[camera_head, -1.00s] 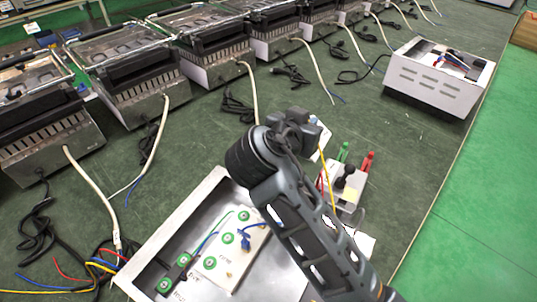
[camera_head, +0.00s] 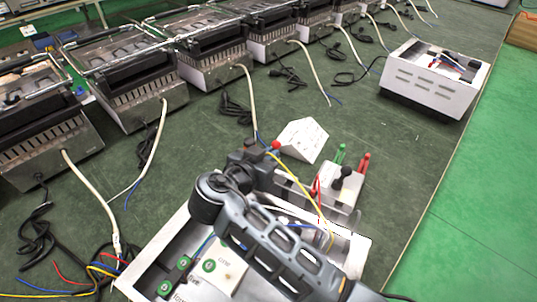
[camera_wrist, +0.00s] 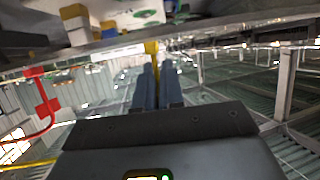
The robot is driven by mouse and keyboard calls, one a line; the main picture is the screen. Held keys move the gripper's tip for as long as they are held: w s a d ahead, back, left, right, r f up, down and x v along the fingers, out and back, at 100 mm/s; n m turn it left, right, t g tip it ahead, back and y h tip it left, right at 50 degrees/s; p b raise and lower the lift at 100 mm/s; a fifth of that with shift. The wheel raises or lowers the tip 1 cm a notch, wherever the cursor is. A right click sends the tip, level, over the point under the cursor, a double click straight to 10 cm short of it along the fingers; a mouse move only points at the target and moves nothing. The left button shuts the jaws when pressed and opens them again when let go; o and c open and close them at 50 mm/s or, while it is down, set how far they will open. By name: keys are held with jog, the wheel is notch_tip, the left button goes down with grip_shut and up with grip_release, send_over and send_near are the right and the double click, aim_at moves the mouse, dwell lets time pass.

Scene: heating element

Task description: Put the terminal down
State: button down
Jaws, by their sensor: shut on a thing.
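My gripper (camera_wrist: 158,75) shows in the wrist view with its two blue-grey fingers close together. A yellow piece (camera_wrist: 152,48), which looks like the terminal on the yellow wire, sits between the fingertips. The fingertips lie near a metal edge (camera_wrist: 110,57) of the open heater housing. In the head view the yellow wire (camera_head: 312,195) runs beside my arm and down towards the housing (camera_head: 150,253). My arm hides the fingers and the terminal in that view. The white panel with green-ringed posts (camera_head: 208,266) is partly covered by my arm.
A tester box with red, green and black clips (camera_head: 345,187) stands right of my arm, with a white folded card (camera_head: 302,139) behind it. Another open white housing (camera_head: 438,80) stands at the back right. A row of heaters (camera_head: 130,90) with loose cables lines the back left.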

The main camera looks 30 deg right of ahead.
jog(key=c, duration=1.2)
grip_release()
jog(key=shift+c, duration=0.2)
jog(key=b+v, duration=0.1)
jog(key=v, duration=1.1)
jog(key=shift+b, duration=0.3)
